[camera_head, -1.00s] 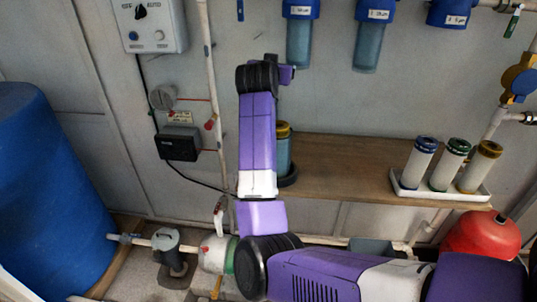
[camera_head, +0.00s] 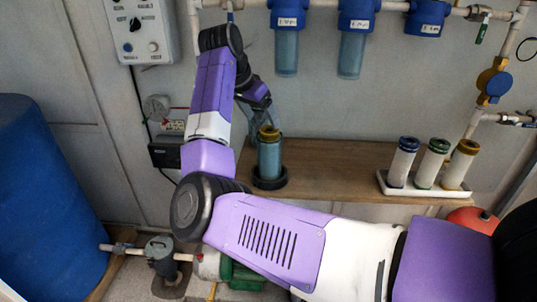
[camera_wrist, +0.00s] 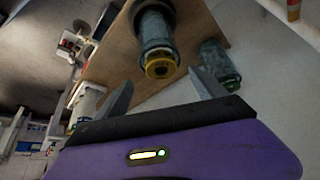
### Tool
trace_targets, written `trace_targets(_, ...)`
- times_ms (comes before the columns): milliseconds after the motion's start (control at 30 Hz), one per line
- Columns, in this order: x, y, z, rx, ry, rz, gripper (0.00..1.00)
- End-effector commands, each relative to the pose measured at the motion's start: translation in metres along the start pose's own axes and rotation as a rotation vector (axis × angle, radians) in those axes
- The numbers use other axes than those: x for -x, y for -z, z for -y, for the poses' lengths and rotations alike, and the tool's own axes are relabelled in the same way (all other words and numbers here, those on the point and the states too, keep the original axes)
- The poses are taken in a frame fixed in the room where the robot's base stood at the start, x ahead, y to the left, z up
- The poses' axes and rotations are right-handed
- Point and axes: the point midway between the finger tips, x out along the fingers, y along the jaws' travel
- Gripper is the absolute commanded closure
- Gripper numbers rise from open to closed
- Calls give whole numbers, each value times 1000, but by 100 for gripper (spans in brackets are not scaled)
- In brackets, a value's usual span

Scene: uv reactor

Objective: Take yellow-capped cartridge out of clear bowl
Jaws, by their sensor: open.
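The clear bowl (camera_head: 269,158), bluish and see-through, stands upright in a black ring on the wooden shelf. The yellow-capped cartridge (camera_head: 268,133) is inside it, its yellow cap showing at the top. In the wrist view the yellow cap (camera_wrist: 160,67) faces me, with the bowl wall (camera_wrist: 153,27) behind it. My gripper (camera_head: 265,117) is open just above the cap, tilted down from the upper left. In the wrist view my fingertips (camera_wrist: 161,78) lie on either side of the cap, with no visible contact. The cartridge's lower part is hard to make out.
A white tray (camera_head: 424,192) on the right of the shelf (camera_head: 335,162) holds blue-, green- and yellow-ringed white cartridges. Blue-topped filter housings (camera_head: 286,45) hang on the wall above. A control box (camera_head: 140,30) is at upper left. The shelf between bowl and tray is clear.

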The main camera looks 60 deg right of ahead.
Motion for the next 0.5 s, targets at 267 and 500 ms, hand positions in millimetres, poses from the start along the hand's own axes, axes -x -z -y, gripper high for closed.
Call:
trace_targets(267,-34,2,1,1,0,0,19)
trace_targets(500,-58,2,1,0,2,-2,19)
